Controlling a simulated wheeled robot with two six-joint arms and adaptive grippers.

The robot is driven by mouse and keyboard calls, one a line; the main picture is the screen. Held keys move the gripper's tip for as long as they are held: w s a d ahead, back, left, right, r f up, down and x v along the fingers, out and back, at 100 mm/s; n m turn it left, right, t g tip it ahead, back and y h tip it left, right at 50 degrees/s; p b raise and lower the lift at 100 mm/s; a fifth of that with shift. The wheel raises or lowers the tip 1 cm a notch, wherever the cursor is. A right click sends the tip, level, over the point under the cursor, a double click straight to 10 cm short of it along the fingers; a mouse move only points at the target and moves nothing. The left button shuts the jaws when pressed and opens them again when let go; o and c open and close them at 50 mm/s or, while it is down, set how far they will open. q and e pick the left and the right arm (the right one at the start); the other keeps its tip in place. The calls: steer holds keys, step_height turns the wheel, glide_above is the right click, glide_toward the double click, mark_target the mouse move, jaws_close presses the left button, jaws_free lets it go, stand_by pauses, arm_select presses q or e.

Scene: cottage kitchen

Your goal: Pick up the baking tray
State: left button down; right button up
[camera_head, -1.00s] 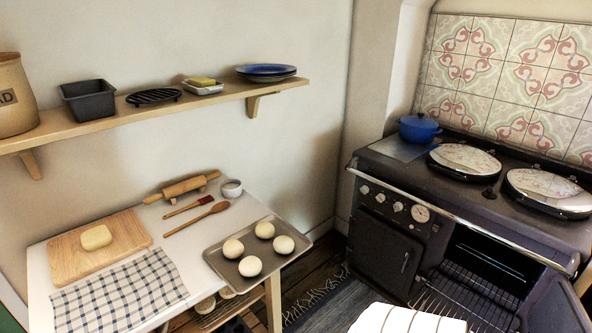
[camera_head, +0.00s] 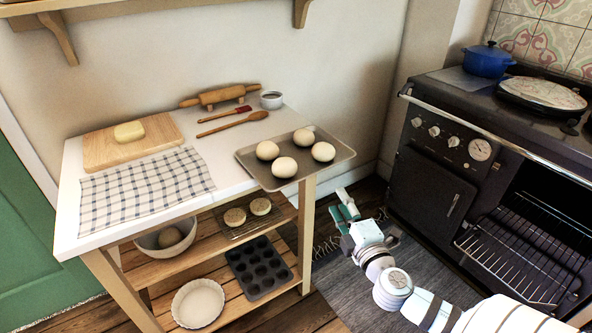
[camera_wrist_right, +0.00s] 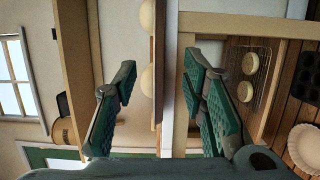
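The grey baking tray (camera_head: 297,172) lies on the right end of the white worktop, its right part reaching past the table's edge. It carries several pale dough balls. My right gripper (camera_head: 344,200) is to the right of the tray and lower, apart from it. In the right wrist view my gripper (camera_wrist_right: 158,82) is open and empty, its green-padded fingers spread. The tray (camera_wrist_right: 158,60) shows there edge-on beyond the fingers, in line with the gap between them. My left gripper is not in view.
The oven (camera_head: 440,180) stands open at right, with floor between.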

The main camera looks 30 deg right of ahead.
mark_target(321, 171)
steer(key=x, duration=1.3)
steer(key=shift+w+a+r+p, duration=0.1)
steer(key=shift+w+a+p, duration=0.05)
steer(key=shift+a+p, duration=0.15)
jaws_close()
steer(key=shift+r, duration=0.1)
